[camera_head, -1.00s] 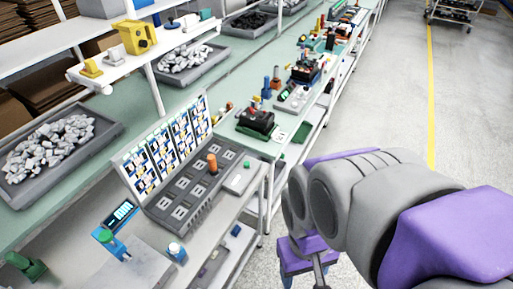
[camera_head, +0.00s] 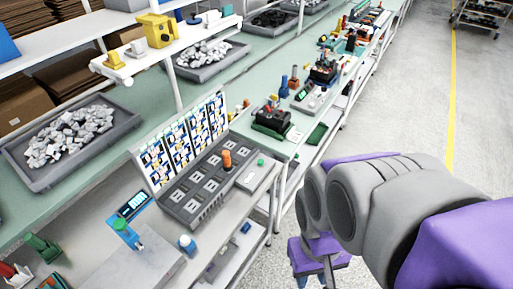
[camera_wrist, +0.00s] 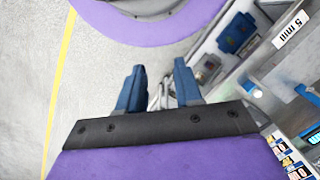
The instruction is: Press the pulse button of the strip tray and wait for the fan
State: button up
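A grey tray with several square sockets (camera_head: 190,203) sits on the bench, with an orange cylinder (camera_head: 227,158) standing at its far end. A white box (camera_head: 255,178) with a small green button (camera_head: 261,162) is beside that end. I cannot tell for sure which of these is the strip tray or its pulse button. No fan is clearly recognisable. My gripper (camera_wrist: 160,72) shows in the wrist view with two blue fingers apart and nothing between them. It is over the floor beside the bench, away from the buttons. Its fingertips are not clear in the head view.
A panel of colourful cards (camera_head: 184,140) stands behind the socket tray. A blue device with a display (camera_head: 130,205) and a white-topped blue knob (camera_head: 186,243) are nearer. A bin of grey pieces (camera_head: 20,160) is at left. The aisle floor (camera_head: 400,110) at right is clear.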

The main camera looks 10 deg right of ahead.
grip_shut()
dwell(1.3)
